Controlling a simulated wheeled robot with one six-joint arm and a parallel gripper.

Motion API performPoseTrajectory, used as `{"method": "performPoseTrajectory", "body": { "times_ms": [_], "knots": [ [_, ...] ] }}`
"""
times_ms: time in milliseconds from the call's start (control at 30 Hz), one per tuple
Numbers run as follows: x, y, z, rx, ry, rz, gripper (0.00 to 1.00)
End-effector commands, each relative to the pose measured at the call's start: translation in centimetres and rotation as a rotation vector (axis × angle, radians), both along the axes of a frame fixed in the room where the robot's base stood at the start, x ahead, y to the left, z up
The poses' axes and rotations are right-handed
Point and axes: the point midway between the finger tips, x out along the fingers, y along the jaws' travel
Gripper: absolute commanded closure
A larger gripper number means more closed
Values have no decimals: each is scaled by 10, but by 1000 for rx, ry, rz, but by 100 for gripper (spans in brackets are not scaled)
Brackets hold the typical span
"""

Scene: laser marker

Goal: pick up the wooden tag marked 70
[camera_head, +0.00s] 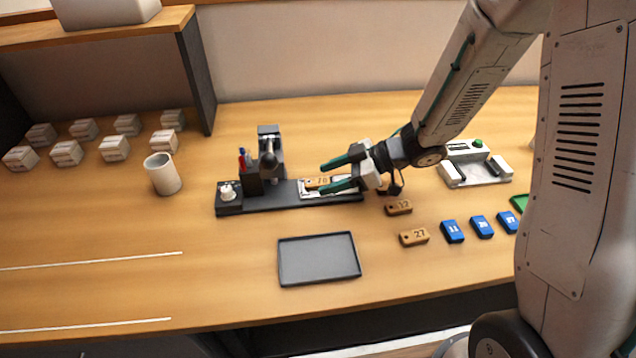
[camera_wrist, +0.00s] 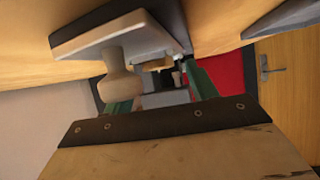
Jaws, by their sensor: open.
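A wooden tag (camera_head: 317,183) lies on the white plate (camera_head: 306,194) at the right end of the dark marker base. Its number looks like 70 but is too small to read for certain. My gripper (camera_head: 321,179) is open, with its green fingers pointing left and spread on the far and near sides of this tag. I cannot tell whether they touch it. The green fingers also show apart in the wrist view (camera_wrist: 161,92), where no tag can be clearly made out.
The laser marker post (camera_head: 270,150) stands left of the tag. Wooden tags 12 (camera_head: 398,208) and 27 (camera_head: 414,237) and several blue tags (camera_head: 452,231) lie to the right. An empty grey tray (camera_head: 319,260) is in front. A white mug (camera_head: 162,174) stands at left.

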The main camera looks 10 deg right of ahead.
Motion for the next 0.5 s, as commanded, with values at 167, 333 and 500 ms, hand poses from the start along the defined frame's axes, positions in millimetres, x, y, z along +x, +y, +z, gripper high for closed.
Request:
{"method": "performPoseTrajectory", "body": {
  "times_ms": [167, 333, 500],
  "knots": [
    [2, 14, -7, 0, 0, 1, 43],
    [3, 14, -7, 0, -1, 0, 43],
    [3, 14, -7, 0, -1, 0, 79]
  ]
}}
